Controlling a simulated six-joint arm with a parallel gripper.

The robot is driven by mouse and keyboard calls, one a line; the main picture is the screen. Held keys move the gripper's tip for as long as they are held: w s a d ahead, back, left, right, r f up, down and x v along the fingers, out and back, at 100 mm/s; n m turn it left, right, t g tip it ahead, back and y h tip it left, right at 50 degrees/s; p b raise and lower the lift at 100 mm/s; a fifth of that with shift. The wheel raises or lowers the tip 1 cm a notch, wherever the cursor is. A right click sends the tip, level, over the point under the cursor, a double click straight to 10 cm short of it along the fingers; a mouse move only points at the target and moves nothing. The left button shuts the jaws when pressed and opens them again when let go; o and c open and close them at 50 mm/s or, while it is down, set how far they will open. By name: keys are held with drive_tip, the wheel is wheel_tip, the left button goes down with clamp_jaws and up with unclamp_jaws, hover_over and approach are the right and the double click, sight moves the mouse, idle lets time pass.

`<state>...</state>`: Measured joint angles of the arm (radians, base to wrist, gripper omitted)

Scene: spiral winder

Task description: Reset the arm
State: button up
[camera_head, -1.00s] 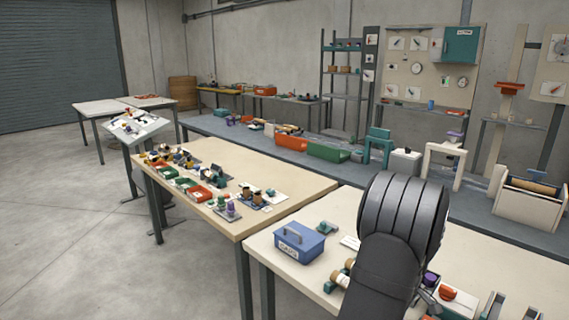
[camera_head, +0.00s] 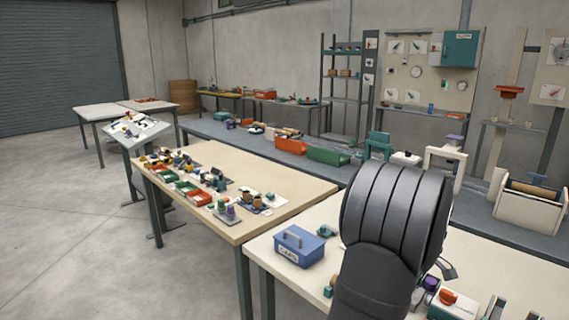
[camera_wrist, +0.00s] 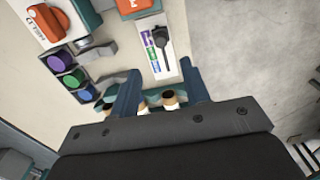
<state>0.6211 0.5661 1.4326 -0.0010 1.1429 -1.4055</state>
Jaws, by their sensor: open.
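My gripper (camera_wrist: 160,88) is open in the wrist view, with its two blue-grey fingers spread apart and pointing over the table. It looks empty. Small tan and teal spools (camera_wrist: 168,98) show between and below the fingers; I cannot tell the gap in height. In the head view my dark arm covers part of the near right table (camera_head: 320,225), and the gripper itself is mostly hidden behind it, with only a small dark tip showing at its right.
A blue box (camera_head: 299,246) stands on the near table left of my arm. The wrist view shows purple, blue and green knobs (camera_wrist: 68,78), an orange part (camera_wrist: 47,22) and a card (camera_wrist: 155,45). The left table (camera_head: 285,180) carries several small parts. Bare floor (camera_head: 80,220) lies left.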

wheel_tip(320, 180, up, 6)
drive_tip(key=f, duration=1.8)
drive_tip(key=shift+w+a+f, duration=0.2)
drive_tip(key=shift+w+a, duration=0.15)
drive_tip(key=shift+w, duration=0.05)
drive_tip(key=w+a, duration=0.5)
drive_tip(key=shift+r, duration=0.1)
wheel_tip(320, 180, up, 19)
wheel_tip(320, 180, down, 7)
drive_tip(key=shift+d, duration=0.15)
drive_tip(key=shift+s, duration=0.1)
